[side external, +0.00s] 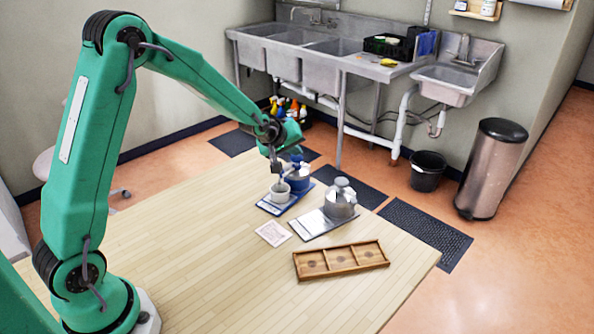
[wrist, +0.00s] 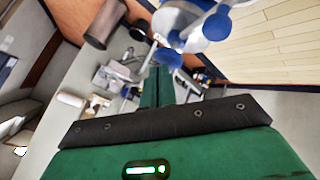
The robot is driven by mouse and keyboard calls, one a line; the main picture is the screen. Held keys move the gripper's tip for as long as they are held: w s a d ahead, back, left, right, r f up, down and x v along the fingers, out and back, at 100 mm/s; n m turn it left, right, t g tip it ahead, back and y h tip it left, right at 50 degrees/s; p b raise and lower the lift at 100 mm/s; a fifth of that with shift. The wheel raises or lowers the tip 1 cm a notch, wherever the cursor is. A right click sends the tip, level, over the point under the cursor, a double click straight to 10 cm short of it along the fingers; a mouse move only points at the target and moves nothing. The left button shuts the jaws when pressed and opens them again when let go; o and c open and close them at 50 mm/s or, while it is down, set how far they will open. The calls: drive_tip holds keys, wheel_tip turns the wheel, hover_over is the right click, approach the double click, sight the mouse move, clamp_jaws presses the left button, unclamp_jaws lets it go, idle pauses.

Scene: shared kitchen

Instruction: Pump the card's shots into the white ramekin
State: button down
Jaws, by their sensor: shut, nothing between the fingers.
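The white ramekin (side external: 281,191) stands upright on a blue-edged tray (side external: 266,207), in front of a blue-topped pump jar (side external: 299,181). My gripper (side external: 296,150) is above this jar, shut and empty. In the wrist view its green fingers (wrist: 166,86) point at blue pump parts (wrist: 168,57); I cannot tell whether they touch. A grey pump jar (side external: 341,203) stands on a pale tray (side external: 311,225) to the right. The card (side external: 273,233) lies flat on the table; its print is too small to read. The ramekin's inside is not clear.
A wooden tray (side external: 300,264) with three compartments lies at the front right of the table (side external: 200,270). The table's left and front are clear. Beyond the table are steel sinks (side external: 320,65), a black bucket (side external: 428,172) and a steel bin (side external: 491,170).

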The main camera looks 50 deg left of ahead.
sight(294, 159)
drive_tip(key=shift+f, duration=0.9)
idle(0.9)
drive_tip(key=shift+r, duration=1.75)
drive_tip(key=shift+r, duration=0.1)
wheel_tip(294, 159, up, 6)
drive_tip(key=shift+f, duration=0.1)
idle(0.4)
idle(0.5)
